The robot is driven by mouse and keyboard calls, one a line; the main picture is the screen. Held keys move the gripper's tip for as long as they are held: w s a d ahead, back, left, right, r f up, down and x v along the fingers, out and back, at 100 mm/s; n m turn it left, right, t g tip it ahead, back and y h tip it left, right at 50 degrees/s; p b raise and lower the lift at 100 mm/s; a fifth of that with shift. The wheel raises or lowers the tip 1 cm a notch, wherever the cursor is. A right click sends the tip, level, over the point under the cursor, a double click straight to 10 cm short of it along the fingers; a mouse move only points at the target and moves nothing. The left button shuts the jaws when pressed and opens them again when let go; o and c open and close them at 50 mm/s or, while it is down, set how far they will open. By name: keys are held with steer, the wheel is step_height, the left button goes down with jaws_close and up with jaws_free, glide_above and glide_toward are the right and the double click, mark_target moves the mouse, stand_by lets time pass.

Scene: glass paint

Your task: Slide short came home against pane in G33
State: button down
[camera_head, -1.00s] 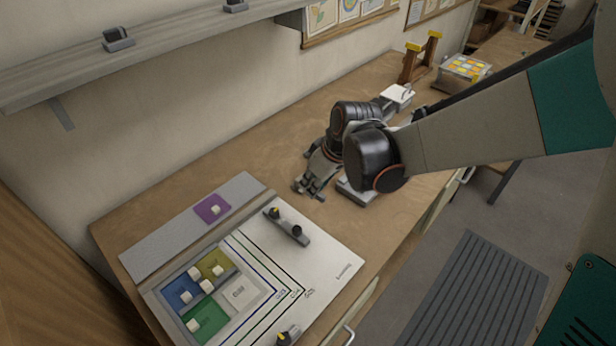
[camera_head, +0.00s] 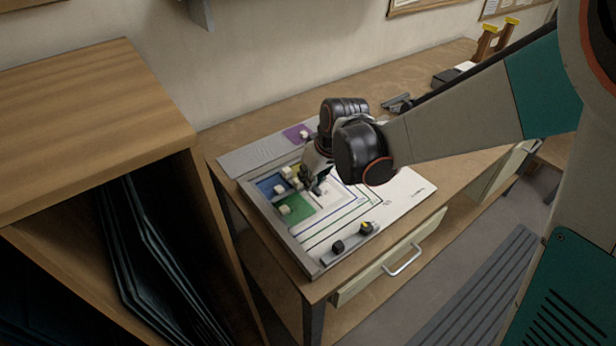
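The board (camera_head: 318,240) lies on the bench with blue (camera_head: 266,187) and green (camera_head: 294,208) panes at its left, each with a white knob. An olive pane (camera_head: 295,174) is partly hidden by my gripper. A white slot right of the green pane is partly covered; its label is unreadable. A grey bar (camera_head: 352,239) with a black and a yellow knob lies near the front edge, apart from the panes. Another such bar is not visible, perhaps behind my arm. My gripper (camera_head: 316,187) points down over the slot beside the olive pane; its fingers are small and dark.
A purple pane (camera_head: 297,133) with a white knob lies on the grey strip (camera_head: 250,153) behind the board. A wooden cabinet (camera_head: 85,125) stands close at the left. A dark grey item (camera_head: 397,102) lies beyond my arm. The board's right part (camera_head: 410,192) is clear.

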mark_target(313, 190)
steer(key=shift+f+b, duration=2)
steer(key=shift+f, duration=0.75)
steer(key=shift+s+d+f, duration=0.1)
steer(key=shift+s+f, duration=0.1)
steer(key=shift+f, duration=0.05)
stand_by(0.3)
steer(key=shift+b, duration=0.3)
stand_by(1.0)
steer(key=c, duration=1.4)
jaws_free()
steer(key=shift+a, duration=0.2)
steer(key=shift+w+a, duration=0.1)
steer(key=shift+w, duration=0.05)
steer(key=shift+r, duration=0.1)
steer(key=shift+r, duration=0.2)
steer(key=shift+w+r+p, duration=0.1)
steer(key=shift+r+p, duration=2.5)
steer(key=shift+r, duration=0.7)
